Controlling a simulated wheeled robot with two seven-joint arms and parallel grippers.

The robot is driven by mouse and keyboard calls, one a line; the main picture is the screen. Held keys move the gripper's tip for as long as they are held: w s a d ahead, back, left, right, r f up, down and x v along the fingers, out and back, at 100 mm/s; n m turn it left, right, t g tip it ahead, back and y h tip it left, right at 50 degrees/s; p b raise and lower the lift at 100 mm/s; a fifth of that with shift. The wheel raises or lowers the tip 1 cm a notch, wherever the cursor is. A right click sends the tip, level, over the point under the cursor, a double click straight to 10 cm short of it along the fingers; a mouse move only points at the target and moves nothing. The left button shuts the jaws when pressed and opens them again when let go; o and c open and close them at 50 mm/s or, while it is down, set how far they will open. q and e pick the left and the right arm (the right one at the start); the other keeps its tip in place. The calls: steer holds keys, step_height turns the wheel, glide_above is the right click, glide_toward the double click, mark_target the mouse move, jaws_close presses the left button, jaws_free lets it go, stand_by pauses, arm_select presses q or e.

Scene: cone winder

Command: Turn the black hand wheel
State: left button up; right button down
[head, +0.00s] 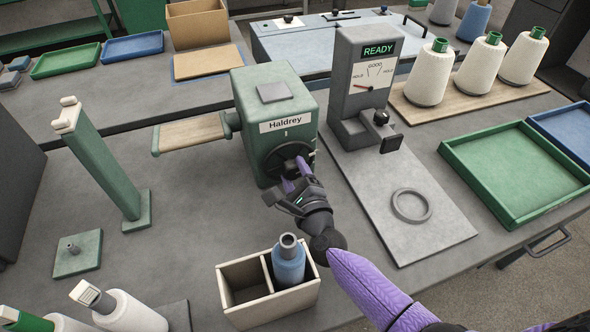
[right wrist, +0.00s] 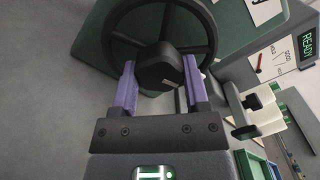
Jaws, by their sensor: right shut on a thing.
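The black hand wheel (head: 272,161) is on the front of the green winder box (head: 262,85) labelled "Haldrey". In the right wrist view the wheel (right wrist: 119,22) shows its round rim, spokes and a dark central hub (right wrist: 160,66). My right gripper (head: 295,175) reaches the wheel from the front. In the right wrist view its two purple fingers (right wrist: 160,82) lie on either side of the hub, shut on it. In the head view, my gripper hides part of the wheel. My left gripper is not in view.
A gauge box (head: 365,75) reading "READY" stands right of the winder, with a grey ring (head: 411,205) on its base plate. A divided box (head: 232,266) holding a blue bottle (head: 289,262) is close below my right gripper. A green tray (head: 475,208) and white cones (head: 430,75) are at right.

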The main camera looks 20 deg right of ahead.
steer(key=n+p, duration=0.1)
steer(key=n, duration=0.2)
steer(key=shift+n, duration=0.4)
steer(key=n, duration=0.3)
steer(key=shift+n+p, duration=0.3)
steer(key=shift+p, duration=0.1)
steer(key=n+p, duration=0.1)
steer(key=n, duration=0.2)
steer(key=shift+n, duration=0.3)
steer(key=shift+n+p, duration=0.3)
steer(key=shift+n, duration=1.5)
steer(key=shift+c, duration=0.4)
jaws_free()
